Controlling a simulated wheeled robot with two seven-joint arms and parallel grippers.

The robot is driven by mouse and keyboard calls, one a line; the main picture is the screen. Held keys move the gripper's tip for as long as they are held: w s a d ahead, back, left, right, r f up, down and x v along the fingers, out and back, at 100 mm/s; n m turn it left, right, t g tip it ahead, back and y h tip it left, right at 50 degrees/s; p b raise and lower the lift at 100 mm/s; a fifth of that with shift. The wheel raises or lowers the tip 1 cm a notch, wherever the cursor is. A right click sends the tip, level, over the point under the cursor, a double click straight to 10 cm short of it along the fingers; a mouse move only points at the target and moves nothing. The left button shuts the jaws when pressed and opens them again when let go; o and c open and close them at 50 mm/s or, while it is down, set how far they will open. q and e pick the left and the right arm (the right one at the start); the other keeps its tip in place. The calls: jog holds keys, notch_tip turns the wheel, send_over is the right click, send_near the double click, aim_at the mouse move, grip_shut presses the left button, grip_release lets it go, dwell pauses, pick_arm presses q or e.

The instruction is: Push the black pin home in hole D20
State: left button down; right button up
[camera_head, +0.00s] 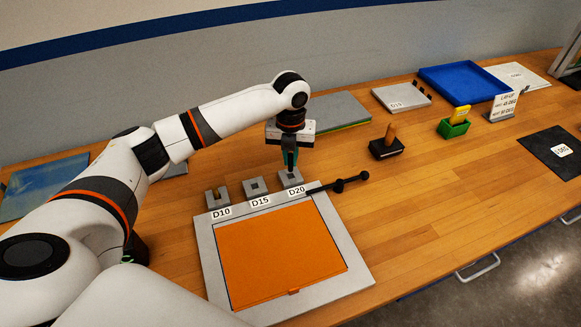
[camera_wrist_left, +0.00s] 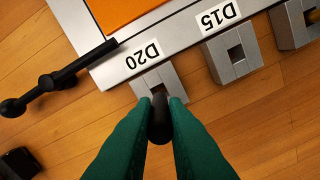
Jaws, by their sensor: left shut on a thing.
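My left gripper (camera_head: 290,164) has green fingers and points down over the grey block (camera_head: 291,179) at label D20. In the left wrist view the fingers (camera_wrist_left: 160,112) are shut on the black pin (camera_wrist_left: 159,122), seen nearly end-on. The pin stands over the D20 block (camera_wrist_left: 163,82), in line with its hole. The pin and fingers cover the hole, so I cannot tell how deep the pin sits. My right gripper is not in view.
Blocks D15 (camera_head: 255,187) and D10 (camera_head: 217,197) stand to the left, with square openings. A black rod with knobs (camera_head: 340,185) lies at the corner of the grey frame (camera_head: 352,275) around the orange panel (camera_head: 282,252). A black holder (camera_head: 386,149) stands to the right.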

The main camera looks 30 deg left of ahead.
aim_at(290, 171)
pick_arm(q)
notch_tip(290, 171, down, 4)
jog(key=shift+r+p, duration=0.2)
jog(key=shift+p, duration=0.15)
jog(key=shift+f, duration=0.35)
jog(key=shift+f, duration=0.2)
jog(key=c, duration=1.5)
grip_release()
jog(key=shift+o, duration=0.2)
jog(key=shift+r, duration=0.1)
